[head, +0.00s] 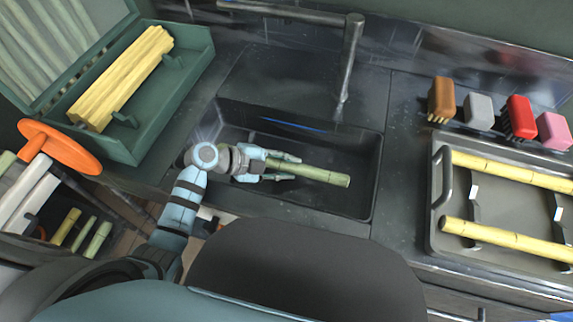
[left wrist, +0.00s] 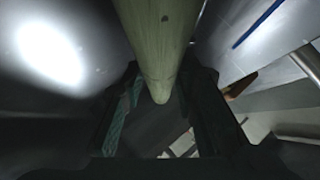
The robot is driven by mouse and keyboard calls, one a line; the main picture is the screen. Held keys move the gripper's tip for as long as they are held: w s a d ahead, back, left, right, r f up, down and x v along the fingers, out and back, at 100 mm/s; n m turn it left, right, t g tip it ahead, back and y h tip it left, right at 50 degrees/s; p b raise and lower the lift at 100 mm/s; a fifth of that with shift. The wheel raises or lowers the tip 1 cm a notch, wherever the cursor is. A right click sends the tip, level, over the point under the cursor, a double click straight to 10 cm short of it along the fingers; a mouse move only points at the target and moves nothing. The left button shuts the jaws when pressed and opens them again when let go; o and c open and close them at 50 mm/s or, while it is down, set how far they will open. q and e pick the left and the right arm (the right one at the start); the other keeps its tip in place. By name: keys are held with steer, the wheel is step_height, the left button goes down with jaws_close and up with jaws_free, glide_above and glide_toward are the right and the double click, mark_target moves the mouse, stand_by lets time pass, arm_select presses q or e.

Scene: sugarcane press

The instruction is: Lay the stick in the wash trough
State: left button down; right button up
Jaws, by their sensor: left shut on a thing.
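The stick (head: 328,176) is a pale green cane segment. In the head view it lies lengthwise within the outline of the dark wash trough (head: 369,160), pointing right. My left gripper (head: 286,167) is shut on the stick near its left part, with a finger on each side. The left wrist view shows the green stick (left wrist: 160,45) running between the two dark fingers. Whether the stick touches the trough floor cannot be told. My right gripper is not in view.
A faucet (head: 350,65) stands behind the trough. At right are several brushes (head: 480,111) and a metal tray (head: 470,200) with yellow canes. Dark counter lies between trough and tray.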

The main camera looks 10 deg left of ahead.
arm_select(q)
steer(key=shift+f, duration=0.4)
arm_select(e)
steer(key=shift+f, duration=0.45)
arm_select(q)
steer(key=shift+r, duration=0.1)
steer(key=c, duration=1.2)
jaws_free()
steer(key=shift+o, duration=0.2)
steer(key=o, duration=0.5)
steer(key=shift+o, duration=0.2)
steer(key=shift+p+v, duration=1.1)
steer(key=shift+v, duration=2.4)
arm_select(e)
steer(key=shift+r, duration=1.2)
